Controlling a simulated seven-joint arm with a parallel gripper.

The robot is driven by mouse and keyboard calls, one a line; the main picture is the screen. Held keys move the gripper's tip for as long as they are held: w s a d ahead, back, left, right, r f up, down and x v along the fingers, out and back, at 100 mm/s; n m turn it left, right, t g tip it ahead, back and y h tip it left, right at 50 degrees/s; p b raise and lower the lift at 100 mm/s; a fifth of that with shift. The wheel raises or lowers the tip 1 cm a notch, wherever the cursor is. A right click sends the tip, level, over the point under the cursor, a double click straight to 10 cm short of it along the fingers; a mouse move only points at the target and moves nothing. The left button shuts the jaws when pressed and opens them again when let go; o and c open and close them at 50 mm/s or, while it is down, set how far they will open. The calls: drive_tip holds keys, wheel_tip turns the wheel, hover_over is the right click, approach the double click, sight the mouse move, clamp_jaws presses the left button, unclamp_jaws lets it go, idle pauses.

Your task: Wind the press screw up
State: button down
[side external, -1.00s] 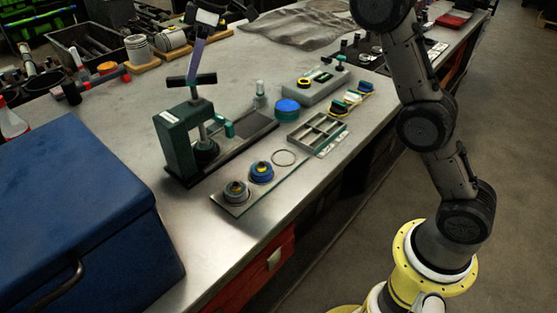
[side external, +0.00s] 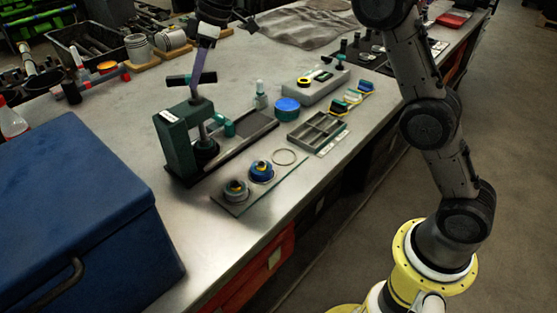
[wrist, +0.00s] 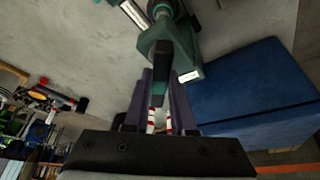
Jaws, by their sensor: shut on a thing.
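The press (side external: 176,140) is a dark green C-frame with a white label, standing on its long base on the bench. Its dark cross handle (side external: 176,79) sits on top of the upright screw (side external: 201,110). My gripper (side external: 195,81) reaches down from above with its slim purple-grey fingers at the middle of the handle. In the wrist view my gripper (wrist: 160,76) has a finger on each side of the dark handle bar (wrist: 160,58), shut on it. The press frame (wrist: 190,58) shows just beyond the fingers. The fingertips' exact contact is partly hidden.
A large blue box (side external: 85,205) stands left of the press. A glass plate (side external: 232,200) with two round parts lies in front, beside a grey divided tray (side external: 318,130). A blue-topped round container (side external: 287,107) stands behind. The bench's left middle is clear.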

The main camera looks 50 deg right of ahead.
drive_tip(key=n, duration=0.1)
drive_tip(key=n+g, duration=0.1)
drive_tip(key=shift+w+d+n+y, duration=0.1)
drive_tip(key=shift+w+n+y, duration=0.1)
drive_tip(key=shift+n+y, duration=0.15)
drive_tip(key=shift+r+n, duration=0.1)
drive_tip(key=shift+n, duration=0.55)
drive_tip(key=n+g, duration=0.1)
drive_tip(key=n, duration=0.1)
drive_tip(key=n+g, duration=0.1)
drive_tip(key=n, duration=0.1)
drive_tip(key=shift+w+r+y, duration=0.1)
drive_tip(key=shift+w+y, duration=0.1)
drive_tip(key=shift+y, duration=0.05)
drive_tip(key=c, duration=0.8)
unclamp_jaws()
drive_tip(key=shift+o, duration=0.2)
